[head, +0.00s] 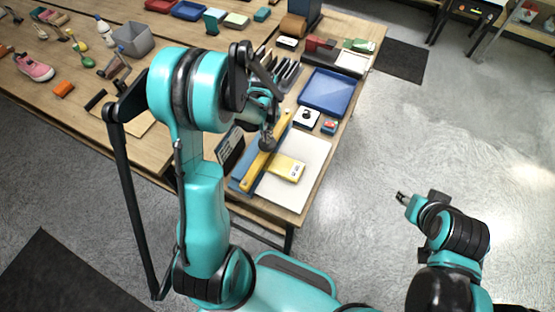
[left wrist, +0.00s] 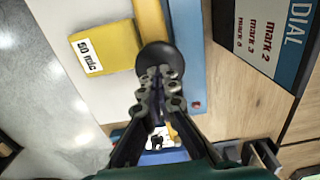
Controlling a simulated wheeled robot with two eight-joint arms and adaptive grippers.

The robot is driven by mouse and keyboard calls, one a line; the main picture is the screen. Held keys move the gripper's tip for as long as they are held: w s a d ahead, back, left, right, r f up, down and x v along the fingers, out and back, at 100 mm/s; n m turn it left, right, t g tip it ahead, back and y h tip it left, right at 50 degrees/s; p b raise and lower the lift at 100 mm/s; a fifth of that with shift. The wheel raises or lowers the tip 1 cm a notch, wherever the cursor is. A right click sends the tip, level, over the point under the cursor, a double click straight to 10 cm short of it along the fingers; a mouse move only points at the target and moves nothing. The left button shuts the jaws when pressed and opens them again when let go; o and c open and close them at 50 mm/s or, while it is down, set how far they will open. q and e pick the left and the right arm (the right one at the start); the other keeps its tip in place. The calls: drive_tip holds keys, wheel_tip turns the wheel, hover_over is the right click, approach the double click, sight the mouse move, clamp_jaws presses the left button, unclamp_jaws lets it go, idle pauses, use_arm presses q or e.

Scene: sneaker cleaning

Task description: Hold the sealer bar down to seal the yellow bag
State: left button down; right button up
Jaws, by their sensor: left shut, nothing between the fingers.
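The sealer has a blue base (head: 240,178) and a long yellow bar (head: 257,170) lying along it; the bar also shows in the left wrist view (left wrist: 150,20). The yellow bag (head: 288,168) lies flat against the bar's right side in the head view; its "50 mic" label shows in the left wrist view (left wrist: 105,48). My left gripper (left wrist: 158,82) is shut and empty, its tips at the round black knob (left wrist: 160,58) on the bar. Whether the tips touch the knob, I cannot tell. My right gripper (head: 402,197) hangs over the floor, away from the table; its finger opening is unclear.
A pale board (head: 312,160) lies beneath the bag. A dark dial panel (left wrist: 262,40) with several marks stands beside the sealer. A blue tray (head: 328,92) and a small white device (head: 306,117) lie beyond.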

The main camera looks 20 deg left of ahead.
use_arm(q)
drive_tip(key=shift+f+b, duration=1.85)
drive_tip(key=shift+f, duration=0.25)
drive_tip(key=shift+s, duration=0.1)
idle(0.9)
drive_tip(key=shift+r, duration=0.5)
drive_tip(key=shift+r+p, duration=2.55)
drive_tip(key=shift+r, duration=1)
